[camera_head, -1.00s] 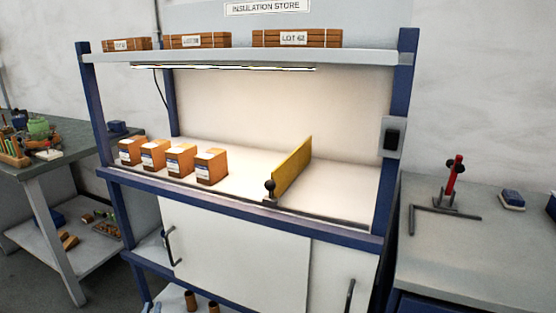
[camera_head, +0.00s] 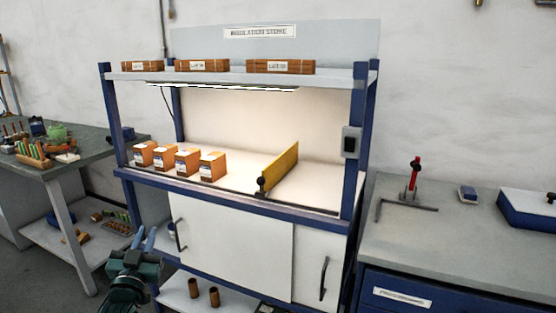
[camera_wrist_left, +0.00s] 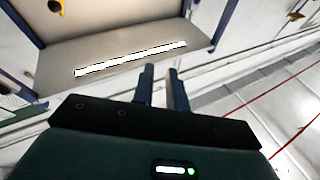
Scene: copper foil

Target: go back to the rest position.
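My left gripper (camera_head: 144,238) is in the lower left of the head view, in front of the blue-framed workbench (camera_head: 270,213) and beside its left door handle. Its two fingers also show in the left wrist view (camera_wrist_left: 161,88), a little apart with nothing between them. It is open and empty. My right gripper is in neither view.
Several orange-and-white boxes (camera_head: 188,162) stand in a row on the workbench, left of a yellow upright panel (camera_head: 279,167). Side benches stand left (camera_head: 58,167) and right (camera_head: 400,235). Grey floor shows at lower left.

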